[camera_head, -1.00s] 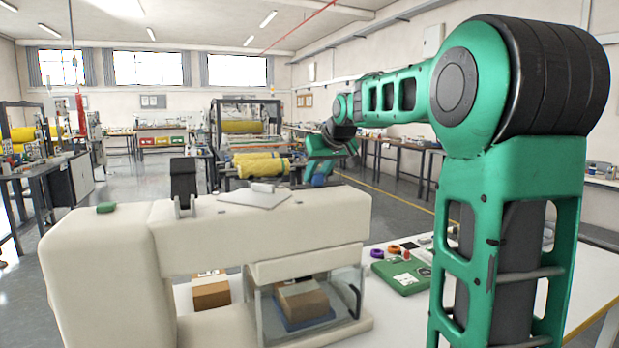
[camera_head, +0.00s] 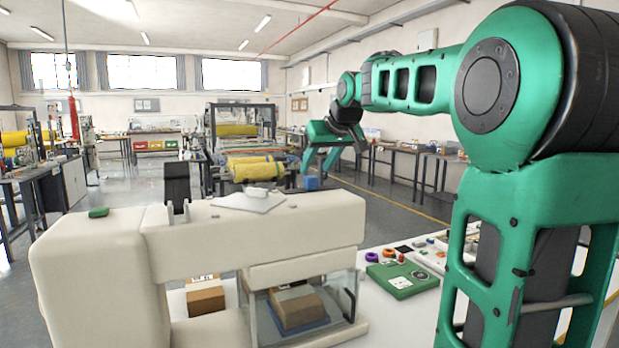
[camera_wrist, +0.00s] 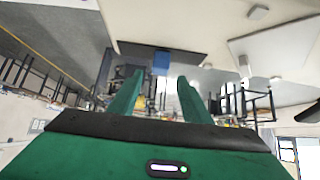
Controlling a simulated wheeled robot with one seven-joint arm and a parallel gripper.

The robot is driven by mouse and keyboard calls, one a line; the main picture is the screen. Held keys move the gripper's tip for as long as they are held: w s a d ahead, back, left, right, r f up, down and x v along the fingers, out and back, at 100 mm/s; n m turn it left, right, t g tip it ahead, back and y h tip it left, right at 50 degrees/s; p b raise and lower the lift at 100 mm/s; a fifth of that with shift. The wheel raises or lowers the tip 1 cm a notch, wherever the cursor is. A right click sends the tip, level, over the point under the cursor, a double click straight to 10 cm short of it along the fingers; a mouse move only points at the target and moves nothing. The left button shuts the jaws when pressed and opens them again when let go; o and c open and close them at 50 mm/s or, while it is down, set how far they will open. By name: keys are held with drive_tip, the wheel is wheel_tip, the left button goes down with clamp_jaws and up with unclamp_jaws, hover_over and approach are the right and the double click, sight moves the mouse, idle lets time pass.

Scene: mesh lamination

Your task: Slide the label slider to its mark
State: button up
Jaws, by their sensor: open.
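A cream machine (camera_head: 270,235) stands on the white table in the head view. A blue block (camera_head: 311,183) shows behind its right part, below my gripper. The same blue block (camera_wrist: 160,62) shows in the wrist view against a dark panel, beyond and between my fingertips. I cannot tell for sure which part is the label slider or where its mark is. My gripper (camera_head: 333,168) is above and behind the machine, open and empty. In the wrist view my gripper (camera_wrist: 161,77) has its two green fingers apart, with nothing between them.
On the machine's top are a grey plate (camera_head: 248,203), an upright black part (camera_head: 177,182) and a green piece (camera_head: 98,212). A cardboard box (camera_head: 297,307) sits inside its clear-sided bay. A green case (camera_head: 402,279) lies to its right.

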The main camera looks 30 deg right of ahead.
drive_tip(key=v, duration=0.4)
drive_tip(key=shift+a, duration=0.1)
idle(0.4)
